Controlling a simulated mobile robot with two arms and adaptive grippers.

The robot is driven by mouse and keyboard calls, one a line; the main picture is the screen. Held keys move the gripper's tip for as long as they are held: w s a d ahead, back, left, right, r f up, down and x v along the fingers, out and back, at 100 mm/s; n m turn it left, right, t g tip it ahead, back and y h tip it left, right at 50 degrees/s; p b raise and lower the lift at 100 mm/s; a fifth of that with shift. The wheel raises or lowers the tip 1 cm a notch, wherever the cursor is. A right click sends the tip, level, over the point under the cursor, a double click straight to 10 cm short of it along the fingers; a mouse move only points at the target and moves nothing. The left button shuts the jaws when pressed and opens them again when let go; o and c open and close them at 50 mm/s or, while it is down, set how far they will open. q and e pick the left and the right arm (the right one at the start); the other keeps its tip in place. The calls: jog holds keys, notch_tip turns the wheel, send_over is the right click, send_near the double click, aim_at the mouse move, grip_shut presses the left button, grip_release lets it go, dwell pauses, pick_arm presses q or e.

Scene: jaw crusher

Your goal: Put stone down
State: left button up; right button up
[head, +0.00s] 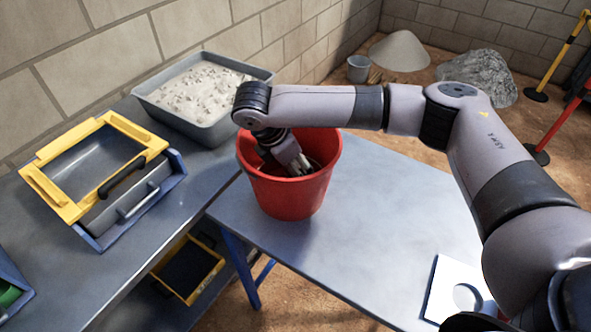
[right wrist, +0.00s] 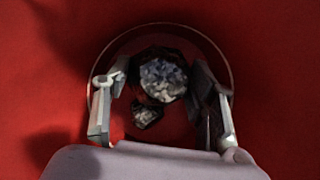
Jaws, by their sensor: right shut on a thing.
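The red bucket (head: 290,195) stands upright on the grey table. My right gripper (head: 298,165) reaches down inside it, below the rim. In the right wrist view its two fingers (right wrist: 160,95) point at the bucket's floor, and the bucket's red wall (right wrist: 50,70) surrounds them. A grey speckled stone (right wrist: 163,78) is between the fingers, and the gripper is shut on it. A smaller stone (right wrist: 147,113) shows just beside it. Whether the stones touch the bucket's floor I cannot tell. In the head view the bucket and gripper hide the stones. My left gripper is not in view.
A grey tub of pale gravel (head: 205,137) stands behind the bucket. A yellow-framed blue box (head: 105,240) with handles is on the left bench. A white plate with a round hole (head: 441,292) lies at the table's front right. The table's middle (head: 350,250) is clear.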

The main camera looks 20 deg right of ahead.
jog(key=shift+f, duration=0.85)
jog(key=shift+f, duration=0.1)
jog(key=shift+f+p, duration=0.25)
jog(key=shift+p, duration=0.05)
jog(key=o, duration=1.6)
jog(key=shift+r, duration=0.1)
jog(key=v, duration=1.2)
jog(key=shift+r+b, duration=0.3)
